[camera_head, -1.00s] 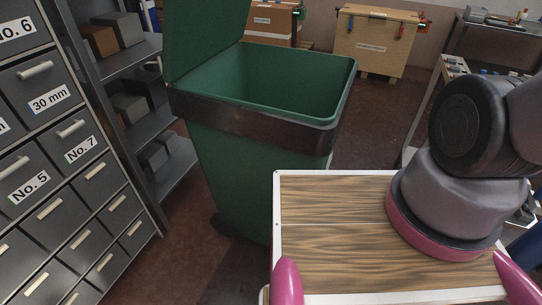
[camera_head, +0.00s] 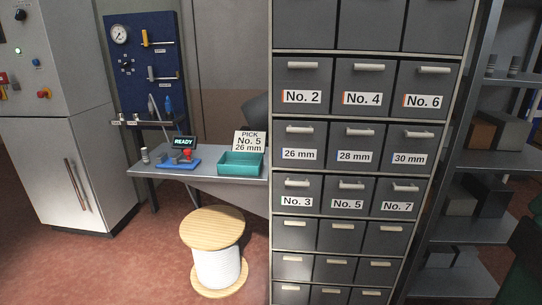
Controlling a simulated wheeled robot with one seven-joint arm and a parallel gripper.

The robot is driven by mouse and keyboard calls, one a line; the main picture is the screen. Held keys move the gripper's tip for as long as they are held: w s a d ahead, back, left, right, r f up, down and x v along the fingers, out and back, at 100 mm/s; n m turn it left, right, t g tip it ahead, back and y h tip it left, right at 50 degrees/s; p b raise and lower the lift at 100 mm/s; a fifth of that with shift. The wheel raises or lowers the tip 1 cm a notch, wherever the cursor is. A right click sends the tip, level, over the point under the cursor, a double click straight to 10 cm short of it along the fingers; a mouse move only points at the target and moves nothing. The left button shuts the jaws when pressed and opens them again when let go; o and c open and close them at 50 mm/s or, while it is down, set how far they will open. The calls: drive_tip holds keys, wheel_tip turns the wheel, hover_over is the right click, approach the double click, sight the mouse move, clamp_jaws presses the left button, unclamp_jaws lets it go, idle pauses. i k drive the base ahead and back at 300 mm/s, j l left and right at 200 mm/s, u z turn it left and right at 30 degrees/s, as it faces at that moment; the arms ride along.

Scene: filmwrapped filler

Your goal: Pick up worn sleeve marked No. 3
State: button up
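No sleeve marked No. 3 can be made out. A drawer labelled No. 3 (camera_head: 297,188) is shut in the lower labelled row of the grey drawer cabinet (camera_head: 270,150). A small grey ribbed cylinder (camera_head: 145,156) stands at the left of the grey bench; no marking on it is legible. Beside it is a blue fixture (camera_head: 180,163) with small grey parts and a red knob. A teal tray (camera_head: 241,164) sits on the bench, its inside mostly hidden. A sign behind it (camera_head: 250,141) reads "PICK No. 5 26 mm". My gripper is out of view.
A wooden-flanged spool (camera_head: 213,230) stands on the floor before the bench. A white machine cabinet (camera_head: 75,165) is at left, a blue gauge panel (camera_head: 143,60) behind. Open shelves (camera_head: 455,160) at right hold boxes and small cylinders. Red floor at lower left is clear.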

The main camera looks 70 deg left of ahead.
sight(146, 158)
drive_tip(key=k+j+u, duration=0.4)
drive_tip(key=k+u, duration=0.1)
drive_tip(key=u, duration=2.75)
drive_tip(key=i+z, duration=0.4)
drive_tip(key=i, duration=0.2)
drive_tip(key=i+j+z, duration=0.2)
drive_tip(key=i+z, duration=0.2)
drive_tip(key=i, duration=0.25)
drive_tip(key=i+j+z, duration=0.2)
drive_tip(key=j, duration=0.3)
drive_tip(key=j+z, duration=0.25)
drive_tip(key=j, duration=0.25)
drive_tip(key=i+j+z, duration=0.2)
drive_tip(key=j, duration=0.35)
drive_tip(key=k, duration=0.1)
